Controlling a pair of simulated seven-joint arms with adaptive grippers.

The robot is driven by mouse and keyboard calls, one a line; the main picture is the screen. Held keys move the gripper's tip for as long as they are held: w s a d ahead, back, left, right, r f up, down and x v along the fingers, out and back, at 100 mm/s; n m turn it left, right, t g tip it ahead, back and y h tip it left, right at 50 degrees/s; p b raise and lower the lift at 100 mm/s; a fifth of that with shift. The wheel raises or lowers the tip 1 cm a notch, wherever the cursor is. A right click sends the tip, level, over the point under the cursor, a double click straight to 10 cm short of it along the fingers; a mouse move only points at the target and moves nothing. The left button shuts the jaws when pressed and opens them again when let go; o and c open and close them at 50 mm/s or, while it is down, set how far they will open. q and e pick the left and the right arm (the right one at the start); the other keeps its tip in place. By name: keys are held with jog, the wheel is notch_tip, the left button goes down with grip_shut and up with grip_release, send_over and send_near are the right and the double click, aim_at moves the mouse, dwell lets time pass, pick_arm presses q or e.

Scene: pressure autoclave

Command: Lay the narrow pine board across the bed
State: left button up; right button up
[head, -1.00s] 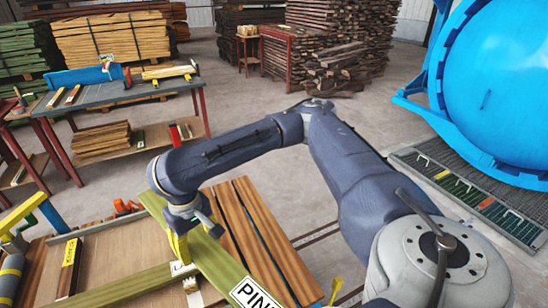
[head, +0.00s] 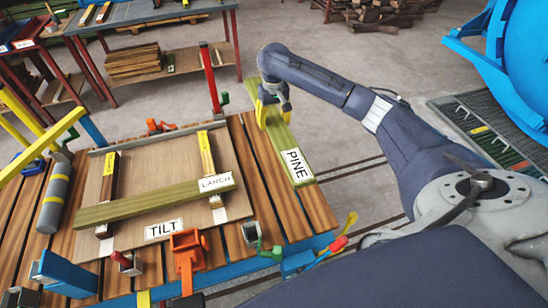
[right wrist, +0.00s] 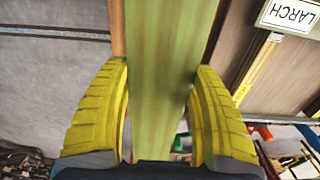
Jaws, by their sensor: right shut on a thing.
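The narrow pine board (head: 281,132) is a greenish plank with a white PINE label, at the right edge of the slatted table. My right gripper (head: 270,106) is shut on it near its far end. In the right wrist view the board (right wrist: 168,75) runs between the two yellow fingers (right wrist: 160,115). I cannot tell how high it is above the slats. The bed (head: 158,165) is a light wooden panel with a TILT label, left of the board. A similar plank labelled LARCH (head: 150,203) lies across it. My left gripper is not in view.
Two upright-running strips (head: 206,152) (head: 108,180) lie on the bed under the larch plank. A blue vessel (head: 520,60) is at the right.

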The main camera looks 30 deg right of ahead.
aim_at(275, 161)
jog(key=shift+d+f, duration=0.3)
jog(key=shift+f, duration=0.05)
notch_tip(275, 161, down, 20)
jog(key=shift+d+r, duration=0.1)
jog(key=shift+d, duration=0.05)
dwell(0.4)
jog(key=o, duration=1.5)
jog(key=shift+o, duration=0.2)
notch_tip(275, 161, up, 12)
